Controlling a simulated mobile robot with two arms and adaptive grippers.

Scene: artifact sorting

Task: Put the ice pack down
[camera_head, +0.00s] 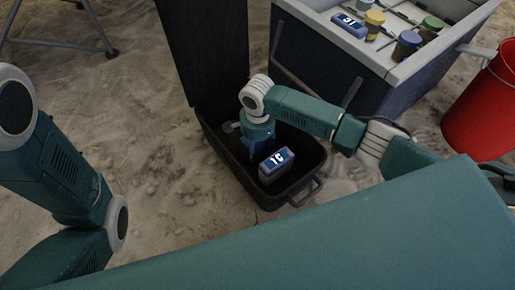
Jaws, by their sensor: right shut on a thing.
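A blue-and-grey ice pack (276,166) with a white-lettered label is inside the open black case (304,190). My right gripper (258,150) points down into the case, right beside the labelled pack. It is shut on an ice pack, but its fingertips are mostly hidden by the wrist and the pack, so I cannot tell exactly where they grip. I cannot tell whether the held pack touches the case floor. My left arm is at the left edge, and its gripper is out of view.
The case's raised lid (205,50) stands behind it. A grey-rimmed bin (377,66) at the upper right holds another blue labelled block (349,24) and several capped jars. A red bucket (482,112) stands at the right. Sandy ground left of the case is clear.

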